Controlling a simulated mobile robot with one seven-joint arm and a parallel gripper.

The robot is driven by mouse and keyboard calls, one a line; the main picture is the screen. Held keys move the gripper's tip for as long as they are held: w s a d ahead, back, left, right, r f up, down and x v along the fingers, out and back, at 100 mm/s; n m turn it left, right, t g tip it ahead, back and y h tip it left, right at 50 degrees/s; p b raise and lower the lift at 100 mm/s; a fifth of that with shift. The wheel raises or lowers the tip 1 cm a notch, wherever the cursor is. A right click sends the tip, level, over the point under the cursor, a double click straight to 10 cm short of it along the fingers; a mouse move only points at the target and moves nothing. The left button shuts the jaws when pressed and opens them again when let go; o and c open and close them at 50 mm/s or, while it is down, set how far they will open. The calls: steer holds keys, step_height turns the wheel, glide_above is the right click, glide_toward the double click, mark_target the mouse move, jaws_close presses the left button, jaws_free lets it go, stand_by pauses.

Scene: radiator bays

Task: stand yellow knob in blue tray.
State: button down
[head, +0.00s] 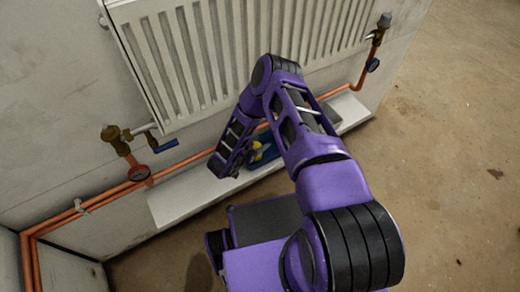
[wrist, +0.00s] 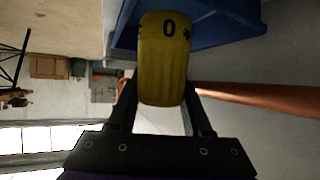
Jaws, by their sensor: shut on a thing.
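My gripper (wrist: 161,96) is shut on the yellow knob (wrist: 163,60), with one dark finger on each side of it. The knob is a ribbed yellow piece with a black "0" and another mark near its end. In the head view the knob (head: 256,151) shows as a small yellow patch beside my gripper, partly hidden by my arm. The blue tray (wrist: 225,28) is close by the knob's far end in the wrist view. In the head view the tray (head: 266,160) lies on the white ledge under the radiator, partly covered by my arm. I cannot tell whether knob and tray touch.
The white radiator (head: 195,55) hangs above the ledge (head: 185,198). A copper pipe (head: 100,199) runs along the wall behind the ledge. The ledge's left part is clear.

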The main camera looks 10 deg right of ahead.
steer(key=shift+f+b, duration=0.35)
steer(key=shift+f, duration=1.4)
steer(key=shift+f, duration=0.15)
steer(key=shift+c, duration=1.7)
jaws_free()
steer(key=shift+r, duration=0.3)
steer(key=p+v, duration=0.2)
steer(key=v, duration=1)
steer(key=shift+f, duration=0.2)
